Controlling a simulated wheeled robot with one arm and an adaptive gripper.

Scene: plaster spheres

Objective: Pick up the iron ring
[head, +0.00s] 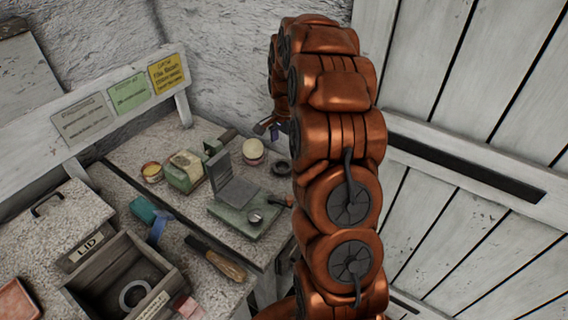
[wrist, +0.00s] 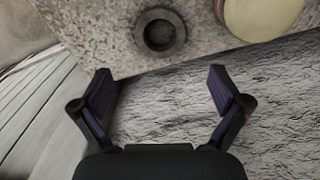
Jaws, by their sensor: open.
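A dark ring (head: 281,173), which looks like the iron ring, lies flat on the speckled bench top beside my arm in the head view. In the wrist view the same dark ring (wrist: 142,32) shows whole at the top centre, beyond my fingertips. My gripper (wrist: 160,75) is open and empty, its two fingers spread wide and apart from the ring. In the head view my gripper (head: 270,127) is small, above the back of the bench and partly hidden by my arm. A paler ring (head: 124,296) lies inside the open box at lower left.
A cream round object (head: 253,150) stands close to the dark ring, and also shows in the wrist view (wrist: 262,14). A green-based device (head: 240,207) and a green box (head: 184,172) stand to the left. A rough wall (wrist: 260,100) rises right behind the bench edge.

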